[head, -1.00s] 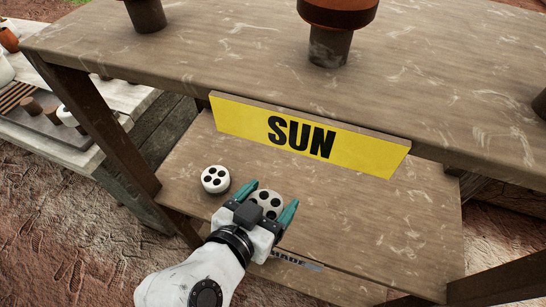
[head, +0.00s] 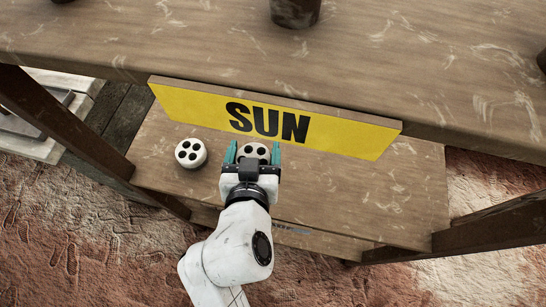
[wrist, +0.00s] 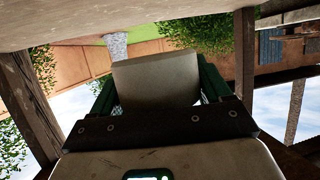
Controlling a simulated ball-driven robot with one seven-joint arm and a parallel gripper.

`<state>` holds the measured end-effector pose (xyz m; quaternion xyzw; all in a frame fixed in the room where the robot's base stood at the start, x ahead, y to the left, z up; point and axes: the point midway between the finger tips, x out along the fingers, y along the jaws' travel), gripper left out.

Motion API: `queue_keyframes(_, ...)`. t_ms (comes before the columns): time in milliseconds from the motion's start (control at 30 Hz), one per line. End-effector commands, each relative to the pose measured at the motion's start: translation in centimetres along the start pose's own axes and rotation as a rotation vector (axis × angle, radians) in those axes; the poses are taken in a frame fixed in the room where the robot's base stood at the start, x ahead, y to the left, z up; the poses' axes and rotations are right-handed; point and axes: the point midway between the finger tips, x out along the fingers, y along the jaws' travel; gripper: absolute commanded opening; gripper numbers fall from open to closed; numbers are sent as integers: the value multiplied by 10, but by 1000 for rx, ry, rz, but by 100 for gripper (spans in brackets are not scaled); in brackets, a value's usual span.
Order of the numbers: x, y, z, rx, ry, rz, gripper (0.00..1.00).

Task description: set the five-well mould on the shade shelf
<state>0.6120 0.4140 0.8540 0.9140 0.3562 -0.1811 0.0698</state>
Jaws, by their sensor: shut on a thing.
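My gripper (head: 252,153) is shut on a round white mould (head: 254,150) with several dark wells in its top. The gripper hides part of the mould, so I cannot count all its wells. In the wrist view the held mould (wrist: 157,80) is a pale grey block between the green fingers. It is over the lower shelf (head: 340,195), below the SUN board; whether it touches the shelf I cannot tell. A partly hidden sign (head: 291,229) is on that shelf's front edge, its lettering hard to read now.
A second white mould (head: 190,153) with several wells stands on the lower shelf, left of my gripper. The upper shelf (head: 200,40) and yellow SUN board (head: 275,118) overhang behind. Wooden posts (head: 75,130) flank the shelf. The lower shelf's right part is clear.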

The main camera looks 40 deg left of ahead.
Motion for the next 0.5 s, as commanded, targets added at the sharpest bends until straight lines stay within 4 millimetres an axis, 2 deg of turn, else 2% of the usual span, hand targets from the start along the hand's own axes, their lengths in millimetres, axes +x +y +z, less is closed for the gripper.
queue_keyframes(33,7,6,12,0,-6,1,51)
queue_keyframes(100,14,15,20,-1,-5,0,51)
queue_keyframes(433,32,35,40,-1,-2,-1,51)
queue_keyframes(500,38,38,49,0,-5,-2,51)
